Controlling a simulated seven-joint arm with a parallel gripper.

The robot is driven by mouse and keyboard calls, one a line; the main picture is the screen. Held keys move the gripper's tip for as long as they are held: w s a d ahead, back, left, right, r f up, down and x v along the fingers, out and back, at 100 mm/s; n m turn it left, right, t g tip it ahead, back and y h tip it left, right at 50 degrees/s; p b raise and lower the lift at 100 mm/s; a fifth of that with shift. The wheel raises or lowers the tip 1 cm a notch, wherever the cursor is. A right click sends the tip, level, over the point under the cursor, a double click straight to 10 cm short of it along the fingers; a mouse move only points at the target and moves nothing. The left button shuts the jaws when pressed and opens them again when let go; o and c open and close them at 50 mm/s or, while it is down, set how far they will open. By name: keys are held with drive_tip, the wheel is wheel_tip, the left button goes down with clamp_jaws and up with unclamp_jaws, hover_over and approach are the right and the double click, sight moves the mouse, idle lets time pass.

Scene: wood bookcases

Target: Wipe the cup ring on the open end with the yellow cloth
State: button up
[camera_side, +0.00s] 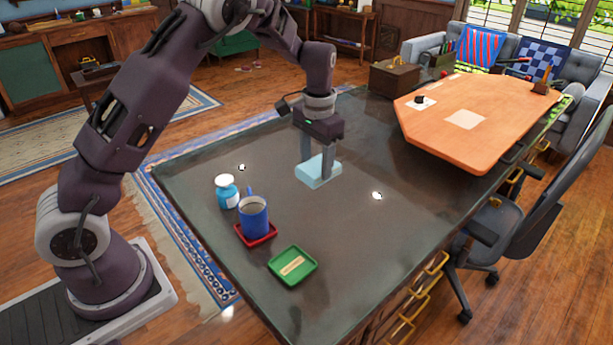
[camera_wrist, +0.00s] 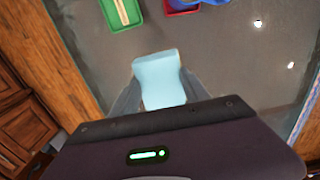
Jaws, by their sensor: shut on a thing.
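My gripper (camera_side: 318,160) is shut on a pale blue folded cloth or pad (camera_side: 317,176), low at the dark tabletop (camera_side: 345,235). Whether the cloth touches the top I cannot tell for sure. In the wrist view the pale blue cloth (camera_wrist: 158,80) sits between the fingers of my gripper (camera_wrist: 160,90). No yellow cloth shows. I cannot make out a cup ring on the tabletop in either view; the cloth and gripper hide the part beneath them.
A blue mug (camera_side: 254,219) with a drink stands on a red coaster (camera_side: 262,240). Beside it are a blue-and-white jar (camera_side: 227,192) and a green tray (camera_side: 283,270) holding a tan bar. An orange board (camera_side: 485,105) covers the far right. Small bright spots (camera_side: 377,195) dot the top.

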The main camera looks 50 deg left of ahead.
drive_tip(key=shift+w+a+f, duration=0.7)
drive_tip(key=shift+w+f, duration=0.55)
drive_tip(key=shift+f, duration=1.55)
drive_tip(key=shift+w+a+f, duration=0.7)
drive_tip(key=shift+w+f, duration=0.5)
drive_tip(key=shift+f, duration=1.6)
drive_tip(key=shift+w+a+f, duration=0.7)
drive_tip(key=shift+w+f, duration=0.55)
drive_tip(key=shift+f, duration=1.55)
drive_tip(key=shift+s+f, duration=0.25)
drive_tip(key=shift+s, duration=3.85)
drive_tip(key=shift+w, duration=4.05)
drive_tip(key=shift+w+d, duration=0.1)
drive_tip(key=shift+d, duration=0.2)
drive_tip(key=shift+s, duration=4.15)
drive_tip(key=shift+w, duration=4.1)
drive_tip(key=shift+w+r, duration=0.1)
drive_tip(key=shift+r, duration=0.15)
wheel_tip(320, 180, up, 8)
drive_tip(key=shift+f, duration=0.2)
